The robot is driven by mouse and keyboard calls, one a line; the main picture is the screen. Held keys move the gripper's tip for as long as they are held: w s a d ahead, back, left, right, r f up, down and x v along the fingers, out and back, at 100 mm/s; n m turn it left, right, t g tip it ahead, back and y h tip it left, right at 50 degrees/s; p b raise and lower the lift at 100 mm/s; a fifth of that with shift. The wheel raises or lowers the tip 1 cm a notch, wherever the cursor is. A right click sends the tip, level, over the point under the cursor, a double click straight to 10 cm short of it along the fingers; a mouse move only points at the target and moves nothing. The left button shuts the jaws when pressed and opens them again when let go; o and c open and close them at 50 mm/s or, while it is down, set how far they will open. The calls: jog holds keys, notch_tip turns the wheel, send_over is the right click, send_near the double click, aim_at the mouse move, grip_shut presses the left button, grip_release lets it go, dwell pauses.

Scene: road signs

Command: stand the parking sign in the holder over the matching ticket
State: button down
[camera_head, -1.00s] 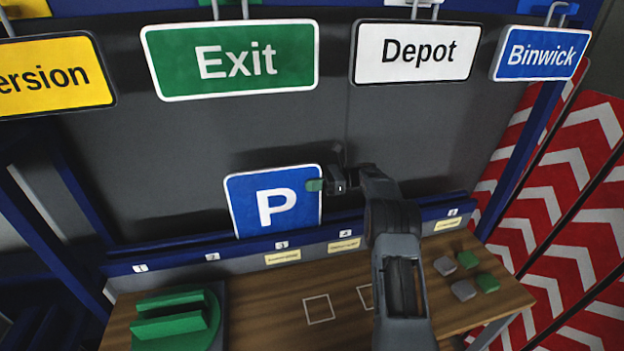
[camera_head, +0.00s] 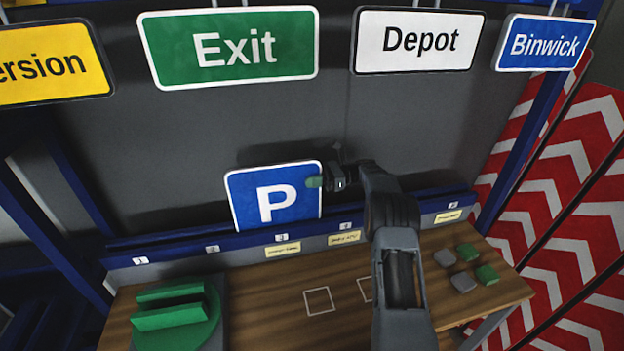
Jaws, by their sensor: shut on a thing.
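The parking sign (camera_head: 262,192) is a blue square plate with a white P and a white edge. It stands upright at the blue rail (camera_head: 240,240), above the label numbered 3. My gripper (camera_head: 318,182) is shut on its right edge; a green pad shows against the sign. Yellow tickets sit under the rail: one below number 3 (camera_head: 282,249), one below number 4 (camera_head: 344,238) and one at the right end (camera_head: 447,216). Their writing is too small to read. Whether the sign's bottom edge is down in the rail I cannot tell.
Exit (camera_head: 235,48), Depot (camera_head: 418,40), Binwick (camera_head: 543,44) and a yellow sign (camera_head: 50,65) hang above. A green slotted stand (camera_head: 175,325) is at the bench's left. Green and grey blocks (camera_head: 467,252) lie at right. The bench middle (camera_head: 270,300) is clear.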

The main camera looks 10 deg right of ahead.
jog(key=c, duration=1)
grip_release()
jog(key=shift+f, duration=0.15)
jog(key=d+b, duration=0.2)
jog(key=d, duration=0.5)
jog(key=shift+d, duration=0.25)
